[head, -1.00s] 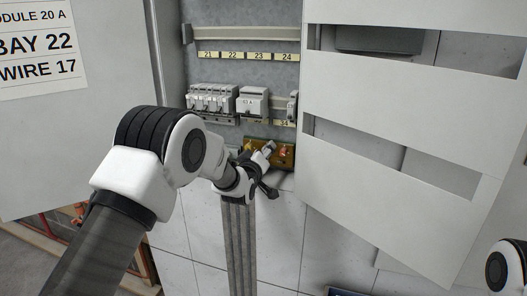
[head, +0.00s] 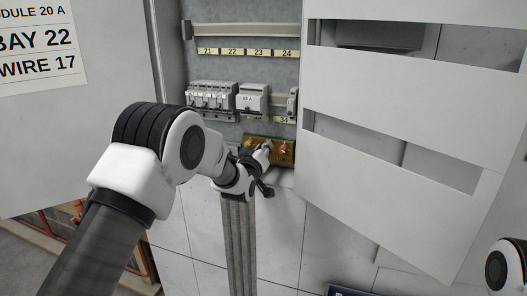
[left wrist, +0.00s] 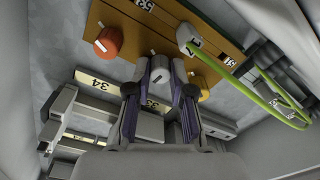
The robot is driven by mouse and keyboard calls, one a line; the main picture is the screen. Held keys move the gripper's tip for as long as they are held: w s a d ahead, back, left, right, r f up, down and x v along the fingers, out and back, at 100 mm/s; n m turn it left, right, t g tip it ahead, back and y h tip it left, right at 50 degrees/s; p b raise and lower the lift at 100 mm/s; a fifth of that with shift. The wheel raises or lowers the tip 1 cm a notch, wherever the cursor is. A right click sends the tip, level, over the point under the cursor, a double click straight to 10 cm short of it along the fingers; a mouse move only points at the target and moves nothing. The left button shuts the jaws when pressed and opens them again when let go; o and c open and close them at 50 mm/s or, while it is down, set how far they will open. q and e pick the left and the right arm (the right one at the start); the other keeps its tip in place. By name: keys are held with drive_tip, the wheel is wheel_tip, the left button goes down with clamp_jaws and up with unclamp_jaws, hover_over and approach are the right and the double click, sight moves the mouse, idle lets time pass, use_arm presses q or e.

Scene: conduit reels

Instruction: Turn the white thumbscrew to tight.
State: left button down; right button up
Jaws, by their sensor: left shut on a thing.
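A brass-coloured bar (head: 288,160) sits low in the open cabinet; it also shows in the left wrist view (left wrist: 222,36). My left gripper (head: 266,149) is at this bar. In the left wrist view my left gripper (left wrist: 160,78) is shut on the white thumbscrew (left wrist: 160,66), whose sides its fingertips cover. An orange-red knob (left wrist: 108,42) stands to the left of it on the bar, and a yellow knob (left wrist: 201,88) to the right, partly behind a finger. Whether the thumbscrew is tight cannot be told. My right gripper is not in view.
A grey block (left wrist: 188,37) and a green-yellow wire (left wrist: 258,98) lie close to the right of my fingers. Breaker modules (head: 211,97) sit above the bar. A slotted white panel (head: 400,100) stands at right, a labelled door (head: 85,140) at left.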

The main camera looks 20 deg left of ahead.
use_arm(q)
drive_tip(key=m+b, duration=0.2)
drive_tip(key=m, duration=0.3)
drive_tip(key=shift+f, duration=0.1)
drive_tip(key=m+b, duration=0.1)
drive_tip(key=m, duration=0.5)
drive_tip(key=shift+b, duration=0.35)
drive_tip(key=m+b, duration=0.1)
drive_tip(key=m, duration=0.5)
drive_tip(key=shift+h+b, duration=0.3)
drive_tip(key=shift+b, duration=0.05)
drive_tip(key=m+b, duration=0.1)
drive_tip(key=m, duration=0.4)
drive_tip(key=shift+m, duration=0.3)
drive_tip(key=c, duration=1)
unclamp_jaws()
